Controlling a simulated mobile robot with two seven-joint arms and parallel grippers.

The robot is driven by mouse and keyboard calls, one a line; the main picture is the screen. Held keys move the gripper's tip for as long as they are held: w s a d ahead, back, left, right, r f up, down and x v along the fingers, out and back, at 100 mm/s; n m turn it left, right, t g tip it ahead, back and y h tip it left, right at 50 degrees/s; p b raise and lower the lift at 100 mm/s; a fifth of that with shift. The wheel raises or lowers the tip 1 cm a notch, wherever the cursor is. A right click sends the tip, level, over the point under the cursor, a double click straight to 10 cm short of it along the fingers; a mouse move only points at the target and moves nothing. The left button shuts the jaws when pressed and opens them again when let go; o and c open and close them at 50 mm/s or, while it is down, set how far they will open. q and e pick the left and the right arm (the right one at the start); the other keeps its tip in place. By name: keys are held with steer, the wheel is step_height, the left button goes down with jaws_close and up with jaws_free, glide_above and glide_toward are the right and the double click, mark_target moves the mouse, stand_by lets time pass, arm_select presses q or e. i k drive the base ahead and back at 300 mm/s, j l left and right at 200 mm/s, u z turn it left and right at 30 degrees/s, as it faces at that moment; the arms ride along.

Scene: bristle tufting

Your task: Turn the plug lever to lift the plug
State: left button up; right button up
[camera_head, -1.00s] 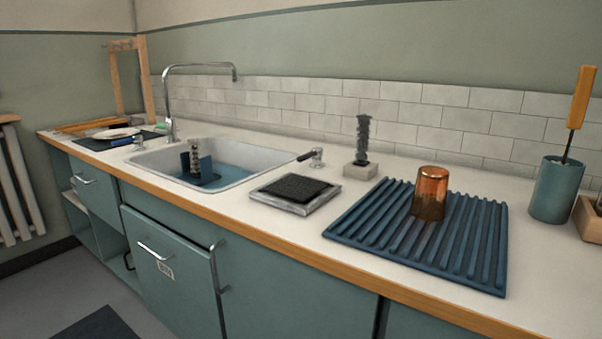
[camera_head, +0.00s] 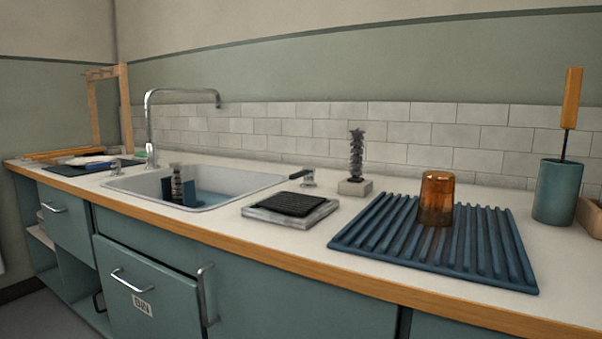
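A white sink (camera_head: 252,183) is set in the counter, with a chrome tap (camera_head: 150,130) arching over its back left. A small metal fitting with a black lever handle (camera_head: 300,174) stands at the sink's right rim; its handle points left. I cannot tell for sure which one works the plug. Blue water or a blue insert (camera_head: 212,197) and a grey upright object (camera_head: 177,183) show in the sink. The plug itself is hidden or cannot be made out. Neither of my grippers is in view.
Right of the sink are a dark pad on a grey tray (camera_head: 262,213), a bristle brush in a pale block (camera_head: 355,187), and a ribbed blue mat (camera_head: 375,238) bearing an amber glass (camera_head: 436,197). A teal cup (camera_head: 556,192) stands far right. Cabinet handles (camera_head: 207,295) project below the counter.

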mark_target(307, 171)
steer(key=i+j, duration=0.15)
steer(key=j, duration=0.2)
steer(key=i+j, duration=0.2)
steer(key=i+j+z, duration=0.1)
steer(key=j, duration=0.35)
steer(key=i, duration=0.05)
